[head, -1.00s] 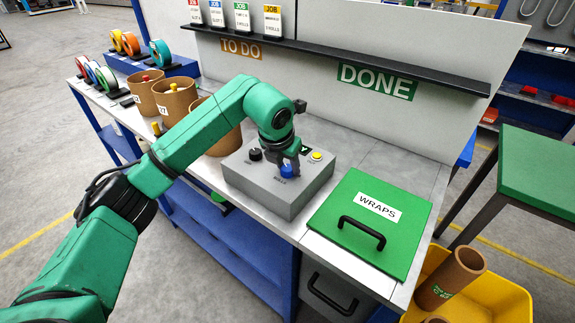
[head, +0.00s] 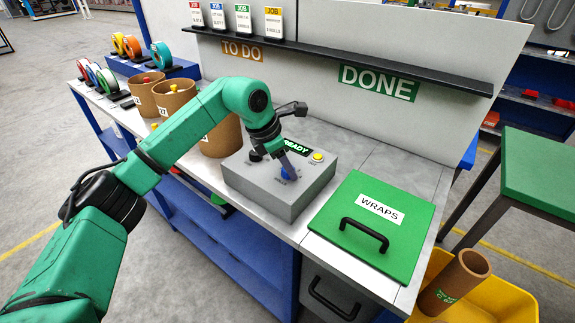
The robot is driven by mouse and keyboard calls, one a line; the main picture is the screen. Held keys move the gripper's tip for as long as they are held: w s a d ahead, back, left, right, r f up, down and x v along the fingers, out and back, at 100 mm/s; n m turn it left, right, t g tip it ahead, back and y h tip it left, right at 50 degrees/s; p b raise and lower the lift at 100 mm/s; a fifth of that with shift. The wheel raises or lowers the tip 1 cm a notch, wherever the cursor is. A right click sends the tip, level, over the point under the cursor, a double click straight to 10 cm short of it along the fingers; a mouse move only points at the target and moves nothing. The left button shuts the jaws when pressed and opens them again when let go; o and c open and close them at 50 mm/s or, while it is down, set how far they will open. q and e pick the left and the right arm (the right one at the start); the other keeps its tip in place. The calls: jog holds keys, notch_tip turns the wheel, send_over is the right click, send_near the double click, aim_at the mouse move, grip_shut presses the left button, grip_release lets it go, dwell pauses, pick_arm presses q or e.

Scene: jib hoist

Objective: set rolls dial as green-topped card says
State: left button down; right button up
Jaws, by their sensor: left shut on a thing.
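The grey control box (head: 268,192) sits on the bench with a blue dial (head: 285,173), a black dial (head: 255,155), a yellow button (head: 318,156) and a green READY display (head: 296,147). My left gripper (head: 287,168) is shut on the blue dial from above. Its fingers hide part of the dial, so the setting cannot be read. The dial labels are too small to read. The green-topped card (head: 243,20) stands on the black shelf among the other job cards; its small print is not clearly legible. My right gripper is not in view.
A green WRAPS lid (head: 347,235) with a black handle lies right of the box. Brown tubs (head: 176,97) and coloured tape reels (head: 131,45) stand at the left. A black shelf (head: 400,68) runs along the back panel above TO DO and DONE signs.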

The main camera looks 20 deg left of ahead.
pick_arm(q)
jog(key=shift+w+r+m, duration=0.1)
jog(key=shift+m, duration=0.2)
jog(key=shift+c, duration=2.1)
grip_release()
jog(key=b+v, duration=0.1)
jog(key=v, duration=1.3)
jog(key=shift+r, duration=0.25)
jog(key=shift+a, duration=0.15)
